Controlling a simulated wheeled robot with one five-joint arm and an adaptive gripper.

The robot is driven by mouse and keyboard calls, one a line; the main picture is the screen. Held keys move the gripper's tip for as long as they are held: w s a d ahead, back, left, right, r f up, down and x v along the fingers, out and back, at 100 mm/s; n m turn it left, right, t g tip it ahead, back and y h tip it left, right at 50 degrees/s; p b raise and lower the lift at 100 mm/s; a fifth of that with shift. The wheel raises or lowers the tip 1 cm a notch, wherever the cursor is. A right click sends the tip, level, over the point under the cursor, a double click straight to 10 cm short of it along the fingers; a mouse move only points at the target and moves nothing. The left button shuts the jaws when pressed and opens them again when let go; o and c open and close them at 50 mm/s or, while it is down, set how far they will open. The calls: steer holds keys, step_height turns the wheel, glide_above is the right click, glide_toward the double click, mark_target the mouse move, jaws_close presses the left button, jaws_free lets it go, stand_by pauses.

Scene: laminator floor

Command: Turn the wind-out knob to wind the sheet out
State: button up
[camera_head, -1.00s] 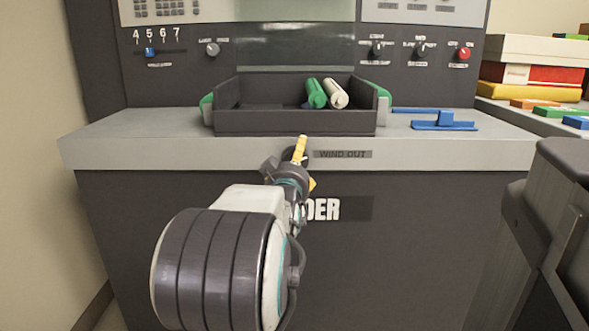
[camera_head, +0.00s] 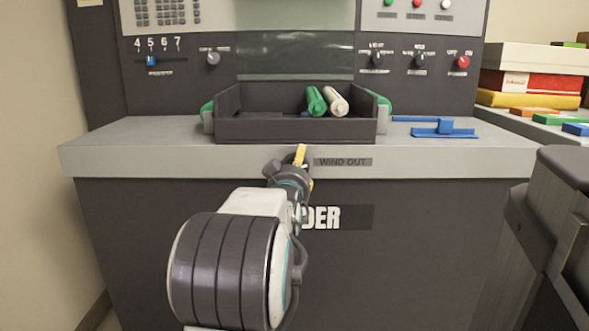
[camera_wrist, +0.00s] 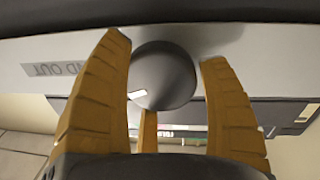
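The wind-out knob (camera_wrist: 162,76) is a dark round knob with a white pointer mark, on the grey front edge in the wrist view. The upside-down WIND OUT label (camera_wrist: 55,69) is left of it there. My gripper (camera_wrist: 165,62) is open, with orange fingers on either side of the knob. The left finger is very close to the knob; I cannot tell if it touches. A gap shows at the right finger. Another finger shows below the knob. In the head view my gripper (camera_head: 302,158) is at the front edge beside the label (camera_head: 343,162) and mostly hides the knob. No sheet is clearly visible.
A dark tray (camera_head: 295,131) on the counter holds a green roll (camera_head: 316,101) and a white roll (camera_head: 335,101). A blue piece (camera_head: 444,127) lies right of it. Several switches and a red knob (camera_head: 463,62) are on the panel. Stacked boxes (camera_head: 530,77) stand at the right.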

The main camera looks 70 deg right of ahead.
steer(key=c, duration=0.8)
steer(key=shift+o, duration=0.2)
steer(key=shift+r+m, duration=0.2)
steer(key=shift+m, duration=2.7)
steer(key=shift+w+y, duration=0.1)
steer(key=shift+y, duration=0.2)
steer(key=o, duration=1.2)
steer(key=shift+f, duration=0.1)
